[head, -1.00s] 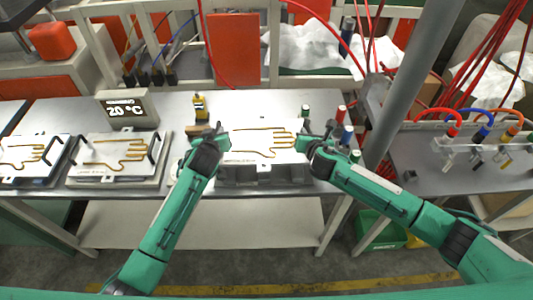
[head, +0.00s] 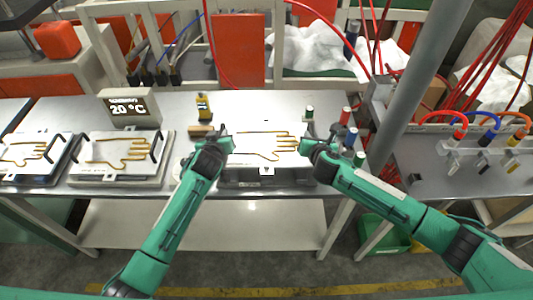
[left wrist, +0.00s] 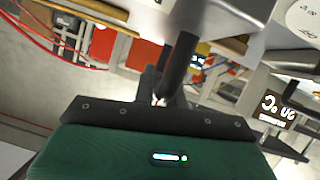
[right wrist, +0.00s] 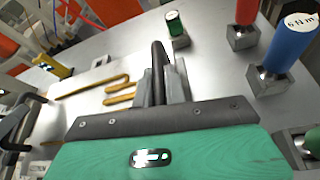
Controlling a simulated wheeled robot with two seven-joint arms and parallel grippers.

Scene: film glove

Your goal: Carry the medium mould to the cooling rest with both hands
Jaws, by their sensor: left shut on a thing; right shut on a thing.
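The mould held between my grippers is a white plate (head: 245,146) with a brown hand-shaped outline, near the middle of the table in the head view. My left gripper (head: 226,141) is shut on its left side, apparently on a dark handle (left wrist: 180,60). My right gripper (head: 306,143) is shut on the dark handle (right wrist: 159,62) at its right side. The plate looks level, above or at a grey block under it; the gap is hard to tell. Two similar moulds sit at the left, one on a grey base (head: 75,181) beside a display (head: 130,108) reading 20 °C.
Small coloured-top tools (head: 346,116) stand just right of the mould. A grey post (head: 405,95) rises at the right. Table space between display and yellow device is clear.

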